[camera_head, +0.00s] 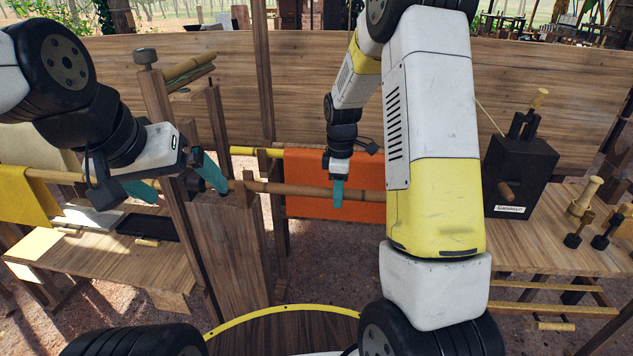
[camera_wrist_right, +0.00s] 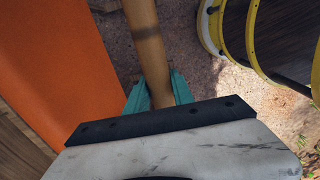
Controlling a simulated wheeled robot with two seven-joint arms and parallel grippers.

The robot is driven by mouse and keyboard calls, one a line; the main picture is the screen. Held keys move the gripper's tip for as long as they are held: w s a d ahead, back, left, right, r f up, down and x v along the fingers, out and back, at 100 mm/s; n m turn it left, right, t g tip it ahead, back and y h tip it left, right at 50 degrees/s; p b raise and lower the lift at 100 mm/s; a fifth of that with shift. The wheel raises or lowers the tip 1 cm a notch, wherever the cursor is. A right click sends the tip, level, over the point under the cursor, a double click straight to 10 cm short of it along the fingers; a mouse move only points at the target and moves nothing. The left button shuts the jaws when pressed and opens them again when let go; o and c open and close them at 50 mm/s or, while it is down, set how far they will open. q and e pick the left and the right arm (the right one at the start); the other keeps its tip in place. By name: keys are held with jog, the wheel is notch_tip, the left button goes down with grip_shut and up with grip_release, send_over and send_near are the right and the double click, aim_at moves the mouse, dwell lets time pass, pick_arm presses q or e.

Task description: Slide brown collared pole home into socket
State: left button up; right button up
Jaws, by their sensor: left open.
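The brown pole (camera_head: 290,189) lies roughly level, its left end at the wooden post frame (camera_head: 228,235). My right gripper (camera_head: 337,196) has its teal fingers on either side of the pole, close against it. The right wrist view shows the pole (camera_wrist_right: 150,50) running between those fingers (camera_wrist_right: 160,92); a darker band crosses it. My left gripper (camera_head: 183,187) is open and empty beside the posts, fingers wide apart. I cannot clearly make out the collar or the socket. My right arm hides the pole's right part in the head view.
An orange sheet (camera_head: 305,207) hangs just behind the pole. A yellow cloth (camera_head: 25,195) hangs at the left above a wooden bench (camera_head: 100,262). A black box (camera_head: 519,175) and several small tools stand on the right table (camera_head: 560,245).

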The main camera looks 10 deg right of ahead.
aim_at(319, 187)
grip_shut()
jog(key=shift+w+a+r, duration=0.1)
jog(key=shift+w+a, duration=0.15)
jog(key=shift+a, duration=0.6)
jog(key=shift+w+a+f, duration=0.1)
jog(key=shift+w+a, duration=0.1)
jog(key=shift+a, duration=0.6)
jog(key=shift+w+a+r, duration=0.1)
jog(key=shift+w+a, duration=0.15)
jog(key=shift+a, duration=0.6)
jog(key=o, duration=1)
grip_release()
jog(key=shift+c, duration=0.2)
